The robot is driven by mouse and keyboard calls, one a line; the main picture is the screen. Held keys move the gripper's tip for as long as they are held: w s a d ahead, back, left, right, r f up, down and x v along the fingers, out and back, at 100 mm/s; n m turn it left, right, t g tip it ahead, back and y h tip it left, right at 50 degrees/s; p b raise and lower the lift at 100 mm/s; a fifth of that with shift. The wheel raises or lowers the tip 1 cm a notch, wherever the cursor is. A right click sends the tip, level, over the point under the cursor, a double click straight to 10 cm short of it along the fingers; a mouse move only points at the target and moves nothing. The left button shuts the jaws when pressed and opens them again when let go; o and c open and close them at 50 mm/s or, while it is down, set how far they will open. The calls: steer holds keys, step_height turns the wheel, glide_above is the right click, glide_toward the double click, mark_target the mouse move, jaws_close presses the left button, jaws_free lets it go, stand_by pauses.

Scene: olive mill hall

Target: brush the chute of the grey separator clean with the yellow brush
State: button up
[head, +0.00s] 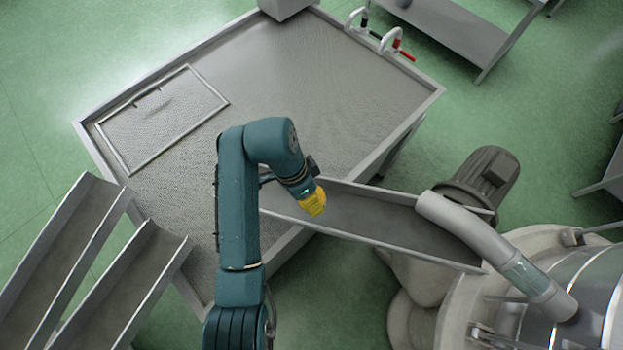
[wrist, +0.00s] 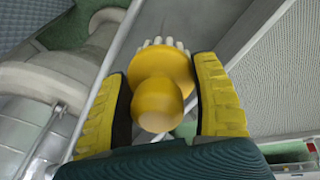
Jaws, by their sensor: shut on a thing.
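My gripper (head: 313,204) is shut on the yellow brush (wrist: 158,98). In the wrist view its two ridged yellow fingers stand either side of the round handle, and white bristles (wrist: 164,43) show beyond the brush's yellow body. The grey chute (head: 390,222) slopes as an open trough between the perforated tank and the grey separator (head: 575,300) at the right. In the head view my gripper is at the chute's tank end, over its left part. I cannot tell whether the bristles touch the chute floor. In the head view the brush cannot be told apart from the yellow fingers.
The large metal tank with a perforated top (head: 290,75) lies behind and left of my arm. A curved grey pipe (head: 480,235) and a motor (head: 485,178) stand by the chute's right end. Two troughs (head: 125,285) are at lower left.

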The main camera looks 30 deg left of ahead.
steer(key=shift+v, duration=1)
steer(key=shift+r, duration=0.1)
steer(key=shift+v, duration=1.45)
